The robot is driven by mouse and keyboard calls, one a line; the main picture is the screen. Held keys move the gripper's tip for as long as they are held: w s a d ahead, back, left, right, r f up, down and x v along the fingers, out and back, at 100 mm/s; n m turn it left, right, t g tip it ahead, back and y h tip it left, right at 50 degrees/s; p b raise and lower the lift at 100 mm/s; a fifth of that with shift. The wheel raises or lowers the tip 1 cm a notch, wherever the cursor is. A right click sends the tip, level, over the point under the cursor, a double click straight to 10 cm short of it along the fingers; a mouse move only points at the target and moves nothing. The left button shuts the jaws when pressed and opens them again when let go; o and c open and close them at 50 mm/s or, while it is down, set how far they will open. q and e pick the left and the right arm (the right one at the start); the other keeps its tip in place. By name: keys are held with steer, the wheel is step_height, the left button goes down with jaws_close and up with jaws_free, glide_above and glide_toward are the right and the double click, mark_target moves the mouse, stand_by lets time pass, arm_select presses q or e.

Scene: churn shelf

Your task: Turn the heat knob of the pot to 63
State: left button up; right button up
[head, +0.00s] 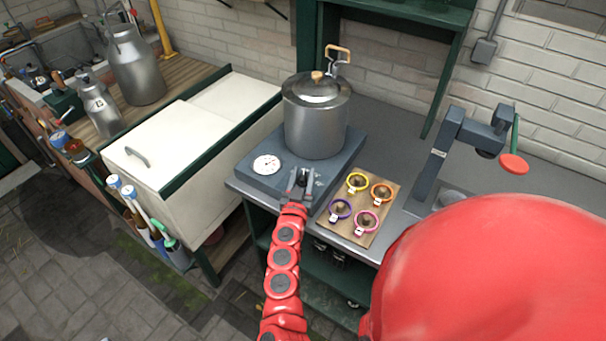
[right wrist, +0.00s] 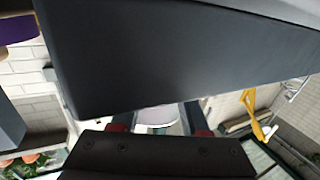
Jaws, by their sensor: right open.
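The steel pot (head: 316,125) with a lid and wooden knob stands on a dark blue-grey heater base (head: 345,150). A white round dial (head: 266,163) with a red needle is on the base's front left; its reading is too small to make out. My right gripper (head: 302,180) is open at the base's front edge, its fingers around or just before a small dark shape that seems to be the heat knob. I cannot tell whether they touch it. In the right wrist view the gripper (right wrist: 160,130) is open beneath a large dark surface; the knob is not visible there. My left gripper is not in view.
A wooden board (head: 376,238) with several coloured ring-shaped items lies right of the base. A dark press-like stand (head: 440,150) with a red-ended handle is farther right. A white chest (head: 165,150) and metal milk cans (head: 137,65) are at left.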

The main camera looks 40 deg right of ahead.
jaws_close()
